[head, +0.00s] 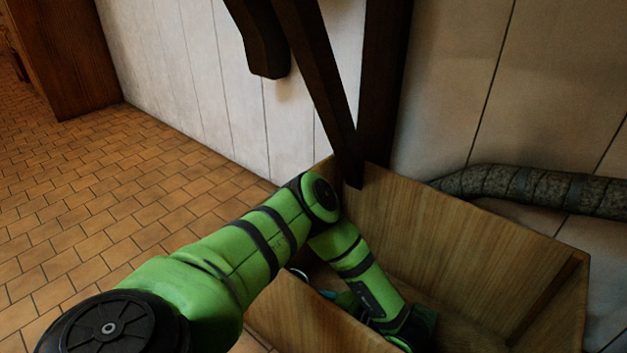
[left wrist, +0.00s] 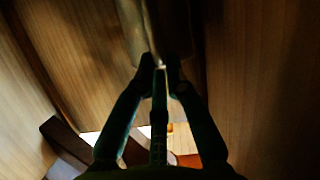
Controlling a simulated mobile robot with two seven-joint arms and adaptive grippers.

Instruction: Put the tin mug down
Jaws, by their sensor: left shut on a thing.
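My left arm reaches down into a wooden box (head: 480,235) in the head view, and its gripper is hidden there behind the box wall and the arm. In the left wrist view, my left gripper (left wrist: 160,66) is shut on a dull metal thing, the tin mug (left wrist: 168,28), which runs out of the top of the picture. Only part of the mug shows, in dim light; its rim and base cannot be made out. I cannot tell whether it touches the box. My right gripper is not in view.
Dark wooden beams (head: 318,85) stand close above the box's back corner. A thick wrapped pipe (head: 540,187) runs along the wall behind it. Tiled floor (head: 130,195) lies clear to the left. Wood-grained surfaces (left wrist: 255,90) surround the gripper in the wrist view.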

